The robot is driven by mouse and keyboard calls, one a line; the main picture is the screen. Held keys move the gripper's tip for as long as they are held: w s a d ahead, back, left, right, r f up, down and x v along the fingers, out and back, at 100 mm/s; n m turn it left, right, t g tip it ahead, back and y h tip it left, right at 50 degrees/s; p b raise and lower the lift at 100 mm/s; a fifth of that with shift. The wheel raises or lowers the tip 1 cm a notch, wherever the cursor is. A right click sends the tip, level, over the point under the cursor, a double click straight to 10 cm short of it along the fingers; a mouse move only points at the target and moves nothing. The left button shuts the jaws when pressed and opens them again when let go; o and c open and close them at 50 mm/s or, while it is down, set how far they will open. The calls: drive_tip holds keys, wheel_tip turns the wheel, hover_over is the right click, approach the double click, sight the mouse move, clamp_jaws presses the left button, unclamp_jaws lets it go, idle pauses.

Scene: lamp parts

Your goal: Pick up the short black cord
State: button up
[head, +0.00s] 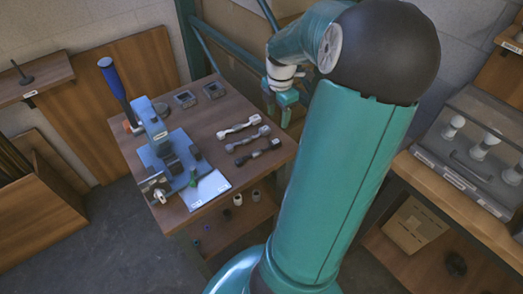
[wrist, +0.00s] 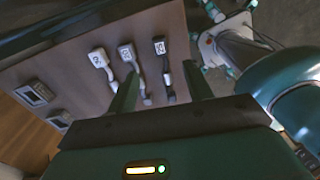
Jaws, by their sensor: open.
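Three short cord pieces lie side by side on the brown table. The black cord (head: 257,151) is nearest the table's front right edge in the head view. In the wrist view the black cord (wrist: 160,47) is the rightmost, with a number label on its end. The grey cord (head: 247,138) and white cord (head: 239,127) lie beside it. My gripper (head: 284,106) is beyond the table's right edge in the head view. In the wrist view my gripper (wrist: 161,68) is open, and the black cord shows between its fingers, apparently farther off; nothing is held.
A blue press (head: 160,145) with a long lever stands on the table (head: 205,110), with a white sheet (head: 205,190) beside it. Two small dark square parts (head: 185,99) lie at the back. A lower shelf holds small pieces. A workbench with a clear case (head: 475,145) stands right.

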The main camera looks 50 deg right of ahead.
hover_over(275, 142)
drive_tip(key=f, duration=0.5)
drive_tip(key=shift+d+f, duration=0.25)
drive_tip(key=shift+d, duration=0.05)
drive_tip(key=shift+a+f, duration=0.15)
drive_tip(key=shift+f, duration=1.2)
drive_tip(key=shift+a+f, duration=0.1)
drive_tip(key=shift+f, duration=1.25)
clamp_jaws()
drive_tip(key=shift+r, duration=0.1)
